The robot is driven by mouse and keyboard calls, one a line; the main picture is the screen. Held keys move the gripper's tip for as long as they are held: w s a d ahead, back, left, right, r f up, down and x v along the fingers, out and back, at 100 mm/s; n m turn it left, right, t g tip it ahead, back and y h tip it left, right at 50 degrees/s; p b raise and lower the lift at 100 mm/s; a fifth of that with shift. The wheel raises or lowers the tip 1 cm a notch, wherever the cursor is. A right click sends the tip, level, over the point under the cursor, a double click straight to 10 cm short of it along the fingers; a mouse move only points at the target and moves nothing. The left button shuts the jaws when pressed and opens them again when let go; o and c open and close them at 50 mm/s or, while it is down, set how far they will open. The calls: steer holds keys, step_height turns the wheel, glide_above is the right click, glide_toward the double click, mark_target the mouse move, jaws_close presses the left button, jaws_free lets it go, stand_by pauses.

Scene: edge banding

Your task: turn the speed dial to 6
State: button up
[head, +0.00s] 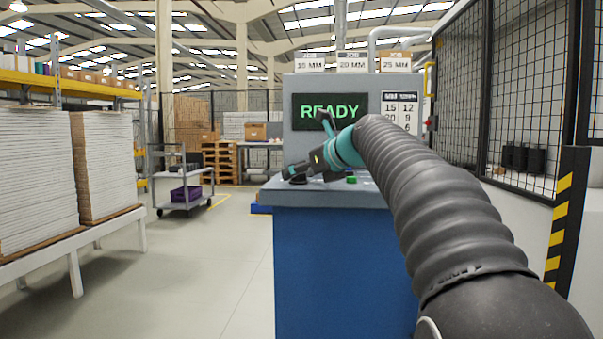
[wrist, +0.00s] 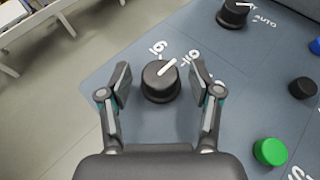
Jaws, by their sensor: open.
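The speed dial (wrist: 158,88) is a round black knob on the grey console top in the wrist view. Its white pointer line aims up and to the right, between two white printed marks. The marks look like a 6 and a 9, but they are tilted and I cannot tell for sure which is which. My gripper (wrist: 160,79) is open, with one finger on each side of the dial. A gap shows at the right finger; the left finger is close to the knob, and contact is unclear. In the head view my gripper (head: 300,172) is low over the console's front left.
The blue console (head: 340,260) has a screen (head: 332,111) reading READY and a number chart (head: 401,111). Beside the dial are a second black knob (wrist: 233,14) near AUTO, a green button (wrist: 270,152), a black button (wrist: 303,88) and a blue button (wrist: 315,46).

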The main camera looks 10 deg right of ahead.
steer(key=c, duration=1.1)
steer(key=shift+c, duration=0.2)
steer(key=shift+r+n+y+p, duration=0.1)
steer(key=shift+n+y+p, duration=0.2)
steer(key=shift+p, duration=0.3)
steer(key=shift+d+n+g+y+p, duration=0.1)
steer(key=shift+n+g+y+p, duration=0.2)
steer(key=shift+g, duration=0.1)
steer(key=shift+w+d+n+g+y+p, duration=0.1)
steer(key=shift+w+n+g+y+p, duration=0.05)
steer(key=shift+n+g+y+p, duration=0.45)
steer(key=n+g+y, duration=0.1)
steer(key=n+y, duration=0.1)
steer(key=shift+w+d+n+g, duration=0.1)
steer(key=shift+n+g, duration=0.3)
steer(key=shift+w+n+g+y, duration=0.1)
steer(key=shift+n+g+y, duration=1)
steer(key=shift+n+g, duration=0.9)
steer(key=shift+g, duration=0.1)
